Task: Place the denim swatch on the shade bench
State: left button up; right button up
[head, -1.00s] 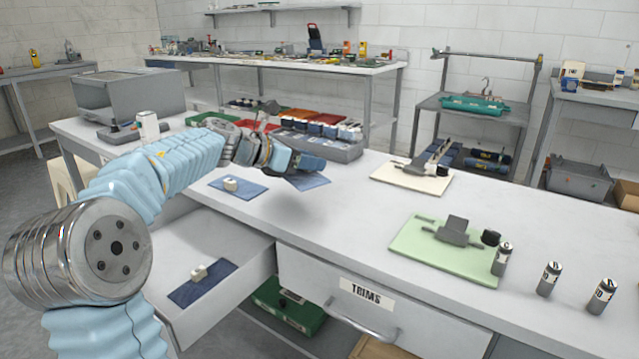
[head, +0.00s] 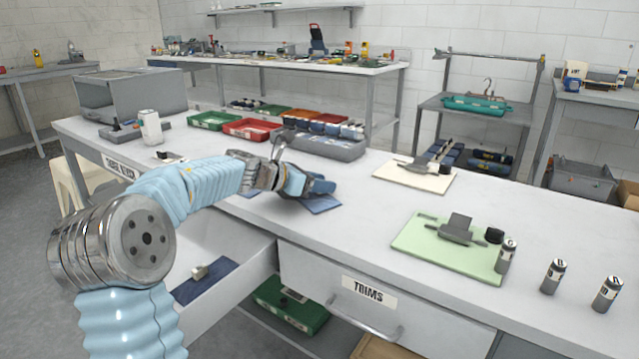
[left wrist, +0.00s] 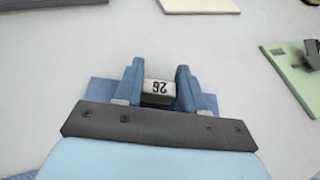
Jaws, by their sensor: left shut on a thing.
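A denim swatch (head: 322,206) is a flat blue square at the bench top. My left gripper (head: 318,187) is over it, shut on its small block. In the left wrist view the block (left wrist: 158,87), marked 26, sits between the fingertips, with blue cloth on both sides. The swatch looks flat at the surface; I cannot tell if it fully touches. The white bench (head: 350,228), whose left-end label is hard to read, runs across the view. Another denim swatch (head: 205,281) with a pale block lies in the open drawer. My right gripper is not in view.
A green board (head: 420,243) and a cream board (head: 405,183), both with grey tools, lie right of the gripper. Small canisters (head: 553,277) stand at the right. Red and green trays (head: 250,129) and a grey box stand behind. Clear bench lies between gripper and green board.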

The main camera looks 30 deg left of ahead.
pick_arm(q)
jog(key=o, duration=1)
jog(key=shift+f, duration=0.1)
jog(key=shift+o, duration=0.2)
jog(key=shift+s+a+r, duration=0.15)
jog(key=shift+r, duration=0.1)
jog(key=v, duration=1.1)
jog(key=shift+s+a+r+b, duration=0.1)
jog(key=shift+s+a+b, duration=0.05)
jog(key=shift+s+b, duration=0.15)
